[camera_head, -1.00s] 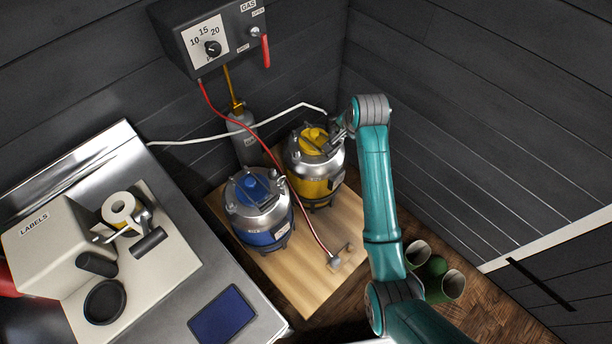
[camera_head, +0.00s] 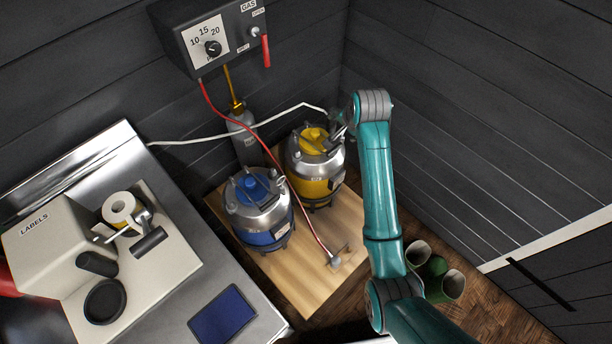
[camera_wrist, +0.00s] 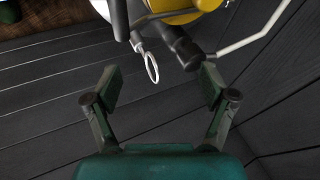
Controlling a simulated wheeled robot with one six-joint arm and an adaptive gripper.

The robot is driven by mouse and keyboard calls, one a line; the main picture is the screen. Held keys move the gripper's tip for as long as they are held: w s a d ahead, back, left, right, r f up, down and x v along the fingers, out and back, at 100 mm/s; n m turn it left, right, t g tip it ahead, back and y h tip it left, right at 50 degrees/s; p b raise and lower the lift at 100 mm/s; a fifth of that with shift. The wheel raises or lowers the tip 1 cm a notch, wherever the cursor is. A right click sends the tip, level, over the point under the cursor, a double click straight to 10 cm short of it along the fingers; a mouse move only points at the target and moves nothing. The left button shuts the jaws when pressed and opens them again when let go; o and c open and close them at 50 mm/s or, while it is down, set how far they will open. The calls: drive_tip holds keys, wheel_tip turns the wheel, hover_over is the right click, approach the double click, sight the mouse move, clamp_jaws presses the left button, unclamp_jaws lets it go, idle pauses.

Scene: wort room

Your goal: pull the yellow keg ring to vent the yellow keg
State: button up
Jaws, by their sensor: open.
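The yellow keg (camera_head: 318,168) stands at the back of the wooden board, beside the blue keg (camera_head: 258,209). In the wrist view the yellow keg (camera_wrist: 190,8) shows at the top edge. Its ring (camera_wrist: 152,68), a pale loop, hangs out from the keg top next to a dark fitting (camera_wrist: 186,52). My gripper (camera_wrist: 158,84) is open and empty, with the ring ahead of and between its spread fingers, not visibly touching either. In the head view my gripper is at the keg's upper right, mostly hidden behind my wrist.
A white hose (camera_head: 235,130) runs along the wall to the yellow keg, and a red hose (camera_head: 296,193) crosses between the kegs. Dark plank walls are close behind and right. Green boots (camera_head: 440,280) stand on the floor. A steel counter (camera_head: 175,262) is at left.

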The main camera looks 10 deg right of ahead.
drive_tip(key=shift+r, duration=2.35)
